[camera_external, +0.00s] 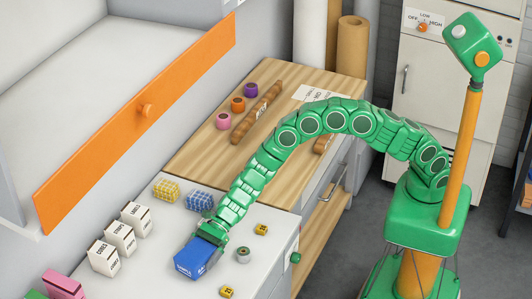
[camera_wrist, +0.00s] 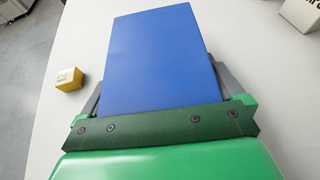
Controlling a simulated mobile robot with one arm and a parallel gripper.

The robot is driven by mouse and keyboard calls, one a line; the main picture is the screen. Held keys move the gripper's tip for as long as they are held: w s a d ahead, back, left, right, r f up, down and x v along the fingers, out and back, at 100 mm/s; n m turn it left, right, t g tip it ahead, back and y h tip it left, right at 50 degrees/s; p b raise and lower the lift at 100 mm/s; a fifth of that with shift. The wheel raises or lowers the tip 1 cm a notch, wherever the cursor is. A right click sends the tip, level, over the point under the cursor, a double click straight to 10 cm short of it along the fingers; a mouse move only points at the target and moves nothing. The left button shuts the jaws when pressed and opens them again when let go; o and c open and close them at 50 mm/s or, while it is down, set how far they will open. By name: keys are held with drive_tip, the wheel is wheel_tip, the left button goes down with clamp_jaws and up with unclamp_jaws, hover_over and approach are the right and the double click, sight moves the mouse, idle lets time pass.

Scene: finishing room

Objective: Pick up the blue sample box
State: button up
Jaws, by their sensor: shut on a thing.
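The blue sample box (camera_external: 194,258) is at the front of the white worktop (camera_external: 170,220), with a white printed label on its side. My gripper (camera_external: 209,233) reaches down to it from the upper right and is shut on it. In the wrist view the blue box (camera_wrist: 160,62) fills the middle, with a grey finger of my gripper (camera_wrist: 160,95) on each side. I cannot tell whether the box rests on the worktop or is slightly above it.
Small yellow cubes (camera_external: 261,229) and a grey-green knob-like piece (camera_external: 243,254) lie right of the box. White labelled boxes (camera_external: 120,237) stand left. A blue-checked block (camera_external: 199,200) and a yellow-checked block (camera_external: 166,189) lie behind.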

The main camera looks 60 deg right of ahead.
drive_tip(key=s+d+r, duration=0.1)
drive_tip(key=r, duration=0.1)
drive_tip(key=s+d+r, duration=0.1)
drive_tip(key=r, duration=0.2)
drive_tip(key=s+d+r, duration=0.1)
drive_tip(key=r, duration=0.1)
drive_tip(key=shift+s+d+r, duration=0.15)
drive_tip(key=shift+s+r, duration=0.15)
drive_tip(key=s+d+r, duration=0.4)
drive_tip(key=s+d, duration=0.2)
drive_tip(key=shift+s, duration=0.4)
